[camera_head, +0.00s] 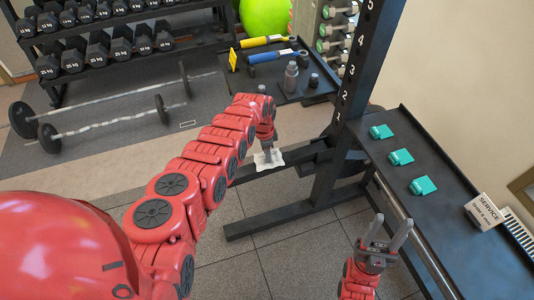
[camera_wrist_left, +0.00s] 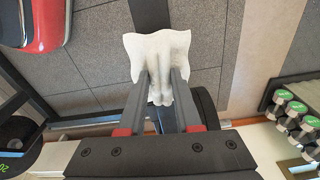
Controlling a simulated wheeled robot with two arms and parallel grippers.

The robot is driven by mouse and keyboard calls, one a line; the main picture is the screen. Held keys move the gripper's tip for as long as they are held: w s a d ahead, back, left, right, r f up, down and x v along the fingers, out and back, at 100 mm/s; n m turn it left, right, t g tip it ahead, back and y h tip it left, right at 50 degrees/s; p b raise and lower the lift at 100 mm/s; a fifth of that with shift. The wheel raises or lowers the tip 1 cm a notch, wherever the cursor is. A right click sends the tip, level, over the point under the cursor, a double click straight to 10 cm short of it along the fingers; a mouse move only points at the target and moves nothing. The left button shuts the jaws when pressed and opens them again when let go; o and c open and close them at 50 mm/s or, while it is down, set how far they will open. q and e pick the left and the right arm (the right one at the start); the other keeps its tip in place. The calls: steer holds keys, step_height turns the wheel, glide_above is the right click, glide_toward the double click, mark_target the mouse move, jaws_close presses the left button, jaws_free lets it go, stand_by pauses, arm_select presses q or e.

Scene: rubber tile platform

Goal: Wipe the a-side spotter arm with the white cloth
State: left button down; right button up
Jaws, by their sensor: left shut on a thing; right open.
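The white cloth (camera_head: 272,160) is pinched in my left gripper (camera_head: 268,150), at the end of the red arm. The cloth hangs over a black spotter arm (camera_head: 248,174) that reaches left from the rack upright; whether it presses on the bar is hard to tell. In the left wrist view, the cloth (camera_wrist_left: 157,52) is bunched between the two fingers of the left gripper (camera_wrist_left: 160,98), with a dark bar (camera_wrist_left: 150,12) running beneath it. My right gripper (camera_head: 391,230) is open and empty, low between the rack and the bench. No a-side marking is readable.
The numbered rack upright (camera_head: 346,105) stands just right of the cloth. A black bench (camera_head: 455,225) on the right carries three teal items (camera_head: 401,157) and a service sign (camera_head: 484,212). A tray with bottles (camera_head: 291,77), dumbbells and barbells (camera_head: 110,124) are behind.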

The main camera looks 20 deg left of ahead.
arm_select(q)
steer(key=shift+f, duration=0.1)
steer(key=shift+f+b, duration=0.85)
steer(key=shift+b, duration=0.1)
